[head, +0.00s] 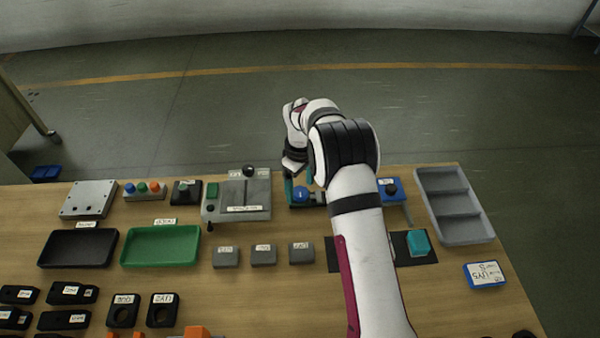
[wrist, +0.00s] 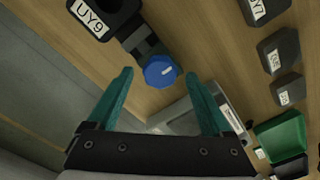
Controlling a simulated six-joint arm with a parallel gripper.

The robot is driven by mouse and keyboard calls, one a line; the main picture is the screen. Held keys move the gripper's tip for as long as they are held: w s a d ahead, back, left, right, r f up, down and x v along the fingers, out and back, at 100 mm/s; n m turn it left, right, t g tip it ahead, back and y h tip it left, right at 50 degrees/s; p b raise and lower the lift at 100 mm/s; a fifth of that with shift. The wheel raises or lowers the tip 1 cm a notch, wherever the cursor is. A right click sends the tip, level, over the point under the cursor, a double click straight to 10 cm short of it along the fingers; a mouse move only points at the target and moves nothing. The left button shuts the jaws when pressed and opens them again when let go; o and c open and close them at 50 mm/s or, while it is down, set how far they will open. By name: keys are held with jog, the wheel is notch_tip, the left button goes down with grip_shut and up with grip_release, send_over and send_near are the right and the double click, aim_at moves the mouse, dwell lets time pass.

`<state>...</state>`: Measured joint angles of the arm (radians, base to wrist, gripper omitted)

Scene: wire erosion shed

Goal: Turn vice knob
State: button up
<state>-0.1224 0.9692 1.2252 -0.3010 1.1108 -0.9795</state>
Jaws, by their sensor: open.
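The vice knob (wrist: 160,71) is round and blue with a white mark on its face. In the wrist view it sits at the end of a dark vice body (wrist: 138,38). In the head view the blue knob (head: 302,194) shows behind my forearm's left side, partly framed by my fingers. My gripper (wrist: 160,76) is open, with its two teal fingers on either side of the knob in the picture. I see gaps between the fingers and the knob, and cannot tell the height left. In the head view my gripper (head: 298,180) points down over the knob.
A grey lever panel (head: 262,190) stands just left of the knob. Several grey labelled blocks (head: 301,253) lie in front. A green tray (head: 160,246) is further left.

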aim_at(300, 191)
notch_tip(300, 191, up, 15)
dwell(0.4)
jog(key=s+d+r+m, duration=0.2)
jog(key=s+r+m, duration=0.45)
jog(key=s, duration=0.75)
jog(key=s+f+m+y, duration=0.1)
jog(key=s+f+m, duration=0.2)
jog(key=s, duration=2)
jog(key=m, duration=0.5)
jog(key=shift+s+d+f+y, duration=0.3)
jog(key=shift+d+f+y, duration=0.05)
jog(key=shift+d+y, duration=0.05)
